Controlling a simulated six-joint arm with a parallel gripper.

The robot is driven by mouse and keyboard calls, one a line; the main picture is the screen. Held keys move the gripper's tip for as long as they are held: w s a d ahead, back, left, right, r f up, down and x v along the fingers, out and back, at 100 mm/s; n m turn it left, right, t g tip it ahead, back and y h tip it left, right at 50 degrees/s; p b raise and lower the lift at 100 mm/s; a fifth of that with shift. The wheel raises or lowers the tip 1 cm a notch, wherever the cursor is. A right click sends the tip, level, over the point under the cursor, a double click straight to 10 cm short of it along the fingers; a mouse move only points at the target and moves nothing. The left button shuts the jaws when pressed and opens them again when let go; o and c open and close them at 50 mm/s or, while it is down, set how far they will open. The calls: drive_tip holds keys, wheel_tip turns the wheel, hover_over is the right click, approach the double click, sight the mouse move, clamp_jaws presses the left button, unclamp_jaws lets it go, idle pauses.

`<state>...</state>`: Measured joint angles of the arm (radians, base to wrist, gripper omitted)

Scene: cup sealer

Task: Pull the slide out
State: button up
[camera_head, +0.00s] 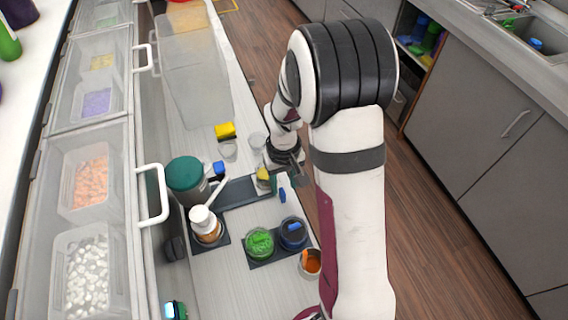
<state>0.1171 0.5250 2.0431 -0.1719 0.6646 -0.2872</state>
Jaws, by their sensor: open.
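I cannot clearly make out the cup sealer's slide. A dark flat strip (240,191) lies on the narrow counter left of my arm and may be part of it. My gripper (292,172) is low over the counter, at the strip's right end, and is open. It is small here and partly hidden by my own arm. A small yellow-topped item (263,176) and a blue item (282,195) are close beside it; I cannot tell whether it touches them.
A green-lidded canister (186,175), a white pump bottle (204,221), a green-filled cup (260,243), a blue-topped cup (293,231) and an orange-filled cup (311,262) crowd the counter. Clear cups (229,150) and a large translucent container (195,80) stand behind. Lidded bins line the left.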

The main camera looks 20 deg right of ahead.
wheel_tip(320, 180, up, 12)
drive_tip(key=shift+r, duration=0.15)
drive_tip(key=s+a+r+m+y, duration=0.1)
drive_tip(key=s+a+m, duration=0.1)
drive_tip(key=s, duration=0.9)
drive_tip(key=s+a+r+m, duration=0.2)
drive_tip(key=s+a, duration=0.3)
drive_tip(key=s, duration=0.6)
drive_tip(key=shift+s+a+r+m+y, duration=0.2)
drive_tip(key=shift+a+m+y, duration=0.15)
drive_tip(key=shift+m, duration=0.45)
drive_tip(key=shift+w+d, duration=0.1)
